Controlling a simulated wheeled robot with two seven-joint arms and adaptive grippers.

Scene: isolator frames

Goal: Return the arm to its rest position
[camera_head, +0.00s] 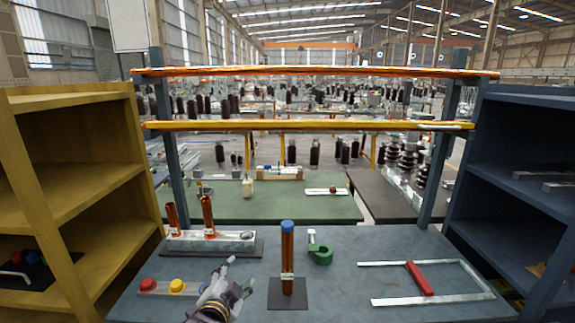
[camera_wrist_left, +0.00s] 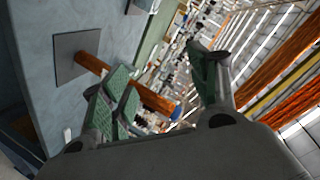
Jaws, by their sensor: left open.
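My left gripper (camera_head: 238,274) is low at the front of the blue-grey table (camera_head: 345,300), left of the copper-coloured post (camera_head: 287,258). It is open and nothing shows between its fingers. In the left wrist view the open fingers (camera_wrist_left: 162,85) show with green pads. The post with its blue top also shows there (camera_wrist_left: 150,98), beyond the left finger, which partly covers it. The post stands upright on a dark square plate (camera_head: 288,294) and looks apart from the gripper. My right gripper is not in view.
A base with two copper posts (camera_head: 212,241) stands at the back left. Red and yellow buttons (camera_head: 177,286) sit left of my gripper. A green clamp-like part (camera_head: 320,255) and a metal frame with a red bar (camera_head: 419,278) lie right. Yellow (camera_head: 80,185) and blue (camera_head: 520,195) shelves flank the table.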

